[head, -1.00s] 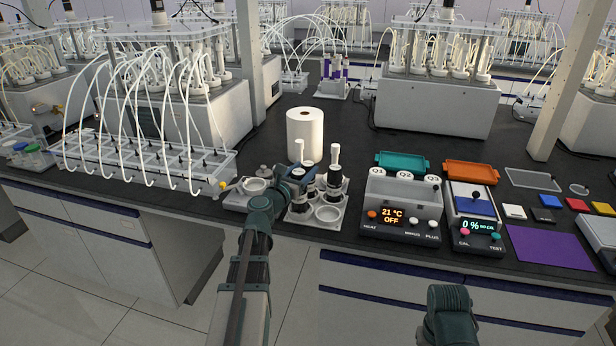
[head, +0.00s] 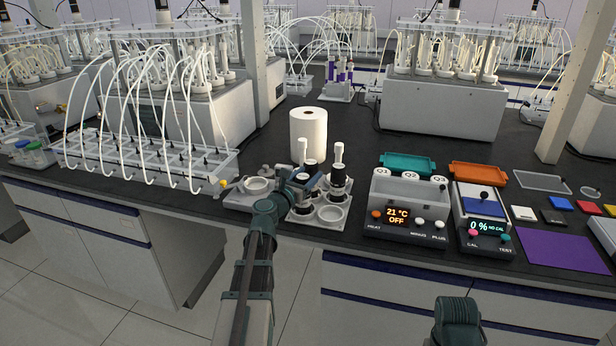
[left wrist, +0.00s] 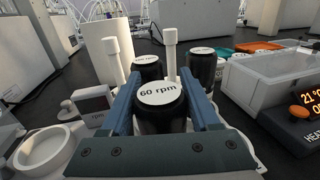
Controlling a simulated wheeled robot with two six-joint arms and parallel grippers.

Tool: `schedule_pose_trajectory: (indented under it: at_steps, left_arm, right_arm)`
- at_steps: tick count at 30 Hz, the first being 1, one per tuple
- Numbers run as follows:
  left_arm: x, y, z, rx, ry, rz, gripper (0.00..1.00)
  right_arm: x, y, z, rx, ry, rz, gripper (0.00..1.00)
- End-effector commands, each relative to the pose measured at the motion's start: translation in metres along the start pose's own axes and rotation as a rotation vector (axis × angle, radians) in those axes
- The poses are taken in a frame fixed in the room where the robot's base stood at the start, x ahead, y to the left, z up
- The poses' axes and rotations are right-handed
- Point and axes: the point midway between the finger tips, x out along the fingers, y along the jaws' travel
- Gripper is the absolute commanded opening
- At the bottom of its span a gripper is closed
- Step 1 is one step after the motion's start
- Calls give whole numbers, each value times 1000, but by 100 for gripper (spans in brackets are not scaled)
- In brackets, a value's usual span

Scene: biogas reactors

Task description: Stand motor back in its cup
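A black motor with a white cap reading "60 rpm" (left wrist: 160,93) stands about upright between the fingers of my left gripper (left wrist: 160,82). No gap shows between the fingers and the motor's sides. In the head view, my left gripper (head: 303,179) is over the left part of a light rack (head: 313,222) and partly hides the motor. Two more black motors stand behind it, at centre (left wrist: 148,67) and right (left wrist: 202,66) in the left wrist view. Round empty cups (head: 332,213) show at the rack's front. Whether the held motor's base is in a cup is hidden. My right gripper is out of view.
A white paper roll (head: 308,135) stands behind the rack. A heater box (head: 405,205) reading "21 °C OFF" stands close on the right, with a scale-like device (head: 483,212) beyond. White upright stems (left wrist: 171,55) rise near the motors.

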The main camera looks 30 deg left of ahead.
Motion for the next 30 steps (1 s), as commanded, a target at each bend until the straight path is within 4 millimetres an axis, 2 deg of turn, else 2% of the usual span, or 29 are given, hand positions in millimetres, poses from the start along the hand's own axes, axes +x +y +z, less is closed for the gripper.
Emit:
schedule_pose_trajectory:
  at_steps: [1, 4, 15, 30]
  left_arm:
    - [0, 0, 0, 0, 0, 0, 73]
    - [0, 0, 0, 0, 0, 0, 90]
    - [0, 0, 6, 0, 0, 0, 90]
    - [-96, -2, 3, 0, 0, 2, 90]
  right_arm:
    - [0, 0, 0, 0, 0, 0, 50]
    - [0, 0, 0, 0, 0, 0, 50]
    - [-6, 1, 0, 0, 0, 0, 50]
    - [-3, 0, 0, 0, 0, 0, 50]
